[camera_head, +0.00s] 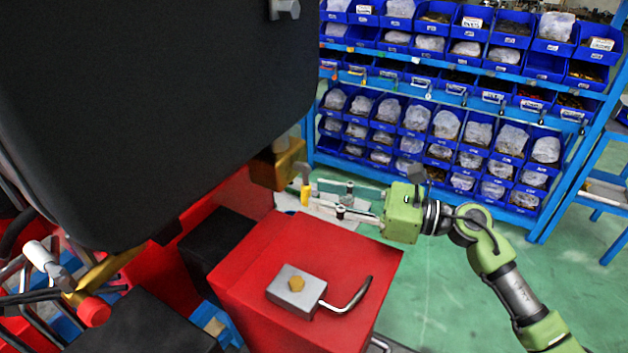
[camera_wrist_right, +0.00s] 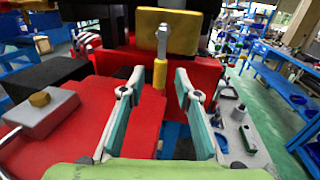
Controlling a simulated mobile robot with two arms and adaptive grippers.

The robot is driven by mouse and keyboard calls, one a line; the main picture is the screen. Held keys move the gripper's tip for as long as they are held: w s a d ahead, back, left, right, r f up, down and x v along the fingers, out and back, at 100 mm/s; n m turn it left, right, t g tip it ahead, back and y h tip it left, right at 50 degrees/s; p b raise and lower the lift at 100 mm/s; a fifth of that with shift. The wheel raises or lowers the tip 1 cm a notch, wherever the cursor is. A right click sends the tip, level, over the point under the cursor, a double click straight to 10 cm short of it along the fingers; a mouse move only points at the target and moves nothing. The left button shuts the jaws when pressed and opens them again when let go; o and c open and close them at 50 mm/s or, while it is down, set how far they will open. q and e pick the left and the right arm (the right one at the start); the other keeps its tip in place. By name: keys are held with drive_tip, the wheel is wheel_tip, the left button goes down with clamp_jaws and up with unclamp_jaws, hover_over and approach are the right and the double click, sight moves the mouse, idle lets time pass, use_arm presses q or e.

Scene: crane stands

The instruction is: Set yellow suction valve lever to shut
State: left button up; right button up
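The yellow valve lever (camera_head: 305,195) hangs down from a grey stem below a brass-coloured valve block (camera_head: 277,168). In the right wrist view, the yellow lever (camera_wrist_right: 160,75) points down, with the valve block (camera_wrist_right: 180,22) behind its grey upper part. My right gripper (camera_head: 316,194) reaches in from the right, its fingers pointing at the lever. In the wrist view, the right gripper (camera_wrist_right: 158,78) is open, with one finger on each side of the lever's line and visible gaps to both. I cannot tell how far the lever sits between the tips. My left gripper is not in view.
A red box (camera_head: 325,255) below the gripper carries a grey block (camera_head: 297,290) with a bent handle. A large black body (camera_head: 160,110) fills the upper left. Blue bin shelves (camera_head: 450,120) stand behind. Green floor (camera_head: 440,290) is open at right.

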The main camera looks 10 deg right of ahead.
drive_tip(key=shift+p+x, duration=0.45)
drive_tip(key=shift+x, duration=1)
clamp_jaws()
drive_tip(key=m, duration=0.1)
drive_tip(key=s+m, duration=0.1)
drive_tip(key=shift+a+m+b, duration=0.35)
drive_tip(key=shift+m+b, duration=0.05)
drive_tip(key=shift+s+a+r+m+t+y+p, duration=0.15)
drive_tip(key=shift+s+m+t, duration=0.1)
drive_tip(key=shift+m, duration=0.5)
drive_tip(key=shift+s+a+r+m+t+y+p, duration=0.15)
drive_tip(key=shift+s+m, duration=0.1)
drive_tip(key=shift+m, duration=0.45)
drive_tip(key=shift+s+a+r+m+t+y+p, duration=0.15)
drive_tip(key=shift+s+a+m+t, duration=0.1)
drive_tip(key=shift+m, duration=0.5)
